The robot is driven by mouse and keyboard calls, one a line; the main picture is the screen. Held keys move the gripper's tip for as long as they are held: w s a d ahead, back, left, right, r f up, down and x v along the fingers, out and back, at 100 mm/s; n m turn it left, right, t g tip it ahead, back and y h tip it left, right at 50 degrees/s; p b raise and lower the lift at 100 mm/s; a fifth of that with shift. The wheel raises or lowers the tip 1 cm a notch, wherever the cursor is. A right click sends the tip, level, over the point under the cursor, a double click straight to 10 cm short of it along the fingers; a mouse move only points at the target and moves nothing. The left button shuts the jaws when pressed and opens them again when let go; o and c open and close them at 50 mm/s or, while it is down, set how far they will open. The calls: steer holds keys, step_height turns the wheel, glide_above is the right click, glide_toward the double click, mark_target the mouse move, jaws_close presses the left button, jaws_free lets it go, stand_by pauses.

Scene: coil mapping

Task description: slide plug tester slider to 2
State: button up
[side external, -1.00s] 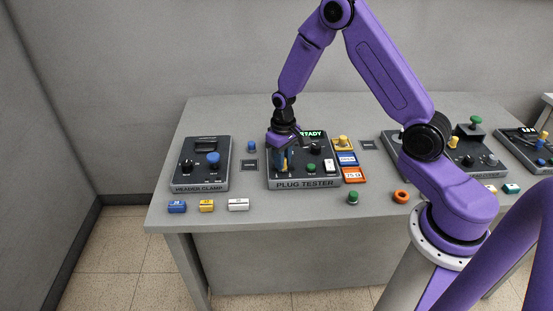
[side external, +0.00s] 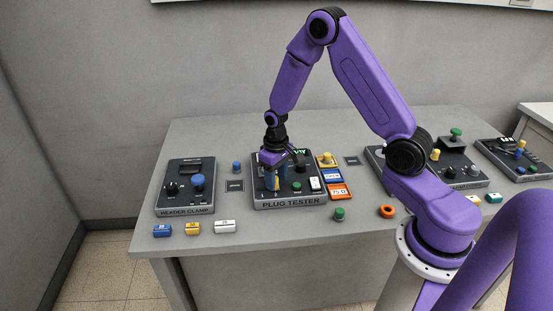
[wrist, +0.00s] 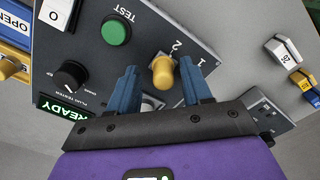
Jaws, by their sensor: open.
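The plug tester (side external: 288,204) is a dark panel in the middle of the table. Its yellow slider knob (wrist: 163,72) stands up between my fingers in the wrist view, beside the printed marks 1 and 2. I cannot tell exactly which mark it lines up with. My gripper (wrist: 160,66) is open, with one blue finger on each side of the knob and small gaps visible. The tester's screen (wrist: 57,107) reads READY.
The tester also carries a green TEST button (wrist: 116,32), a black dial (wrist: 71,75) and a white switch (wrist: 55,14). The header clamp (side external: 186,188) stands to the left. Small blocks (side external: 193,228) lie along the front edge, and a yellow knob (side external: 326,159) is right of the tester.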

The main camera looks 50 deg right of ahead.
mark_target(277, 177)
step_height(277, 177, up, 17)
stand_by(0.5)
stand_by(0.5)
steer(key=s+a+r+n, duration=0.2)
steer(key=s+a+n, duration=0.4)
steer(key=s+a, duration=0.6)
steer(key=s+d+n, duration=0.1)
steer(key=s+n, duration=0.5)
steer(key=s, duration=1)
steer(key=shift+s+f+n, duration=0.3)
steer(key=shift+s, duration=0.05)
steer(key=shift+d, duration=0.1)
